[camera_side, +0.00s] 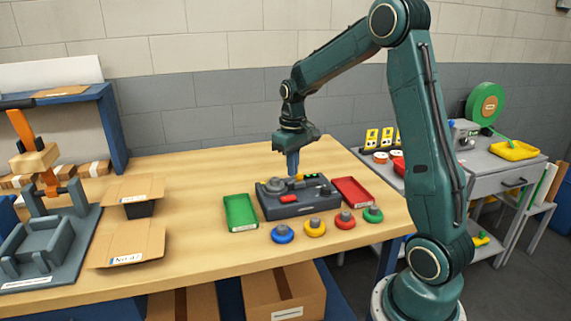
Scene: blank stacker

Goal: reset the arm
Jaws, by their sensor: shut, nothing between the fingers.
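My gripper (293,171) points down above the dark grey stacker device (290,203) on the wooden table (190,205). Its fingers are shut with nothing between them. The fingertips are close over the device's top; I cannot tell whether they touch it. My arm reaches in from the right, bent at the elbow high above the table.
A green tray (240,213) and a red tray (352,191) flank the device. Blue (282,234), yellow (315,228), red (345,221) and green (373,215) round pieces lie along the front edge. Open cardboard boxes (125,244) and a grey fixture (45,245) stand left.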

